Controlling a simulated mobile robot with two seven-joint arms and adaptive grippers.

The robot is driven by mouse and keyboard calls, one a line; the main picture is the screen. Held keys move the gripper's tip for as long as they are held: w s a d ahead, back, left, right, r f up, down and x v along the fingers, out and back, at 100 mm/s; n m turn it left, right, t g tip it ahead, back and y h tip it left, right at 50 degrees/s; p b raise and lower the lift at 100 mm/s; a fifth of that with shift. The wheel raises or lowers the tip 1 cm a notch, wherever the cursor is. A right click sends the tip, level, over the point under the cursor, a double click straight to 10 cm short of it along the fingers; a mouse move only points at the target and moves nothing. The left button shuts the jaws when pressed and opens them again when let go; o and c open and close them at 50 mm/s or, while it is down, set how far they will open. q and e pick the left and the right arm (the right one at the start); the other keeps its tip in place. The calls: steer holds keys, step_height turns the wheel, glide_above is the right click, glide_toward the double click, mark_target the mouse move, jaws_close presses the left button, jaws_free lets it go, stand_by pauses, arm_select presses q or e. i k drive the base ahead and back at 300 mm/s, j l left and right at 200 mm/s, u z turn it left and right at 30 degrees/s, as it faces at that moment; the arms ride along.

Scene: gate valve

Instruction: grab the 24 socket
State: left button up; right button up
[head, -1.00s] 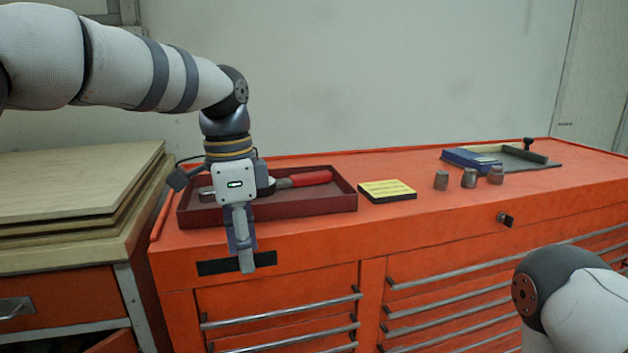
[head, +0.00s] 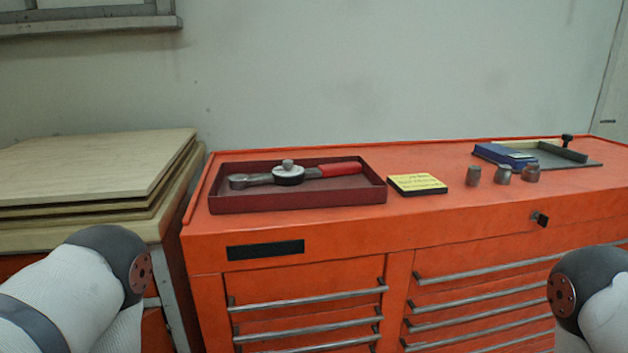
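Three small metal sockets stand in a row on the orange cabinet top, right of the yellow note block: a left socket (head: 473,176), a middle socket (head: 502,174) and a right socket (head: 532,173). Their size marks are too small to read, so I cannot tell which is the 24. A wrench with a red handle (head: 340,169) and a round head lies in the dark red tray (head: 300,201). Neither gripper is in view; only parts of my two arms show at the lower left and lower right.
The orange cabinet (head: 440,221) has drawers with long metal handles (head: 300,304). A yellow-topped note block (head: 417,183) lies between tray and sockets. A blue box (head: 500,154) and a dark flat tray (head: 575,161) are at the back right. Wooden boards (head: 90,165) are stacked at left.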

mark_target(474, 173)
steer(key=i+l+u, duration=0.1)
steer(key=l, duration=0.25)
steer(key=i+l, duration=0.25)
steer(key=l, duration=0.15)
steer(key=i+l+u, duration=0.15)
steer(key=l, duration=0.25)
steer(key=i+l, duration=0.15)
steer(key=l, duration=0.25)
steer(key=i+l+u, duration=0.15)
steer(key=l, duration=0.25)
steer(key=i+l, duration=0.1)
steer(key=l, duration=0.3)
steer(key=i+l+u, duration=0.15)
steer(key=l, duration=0.25)
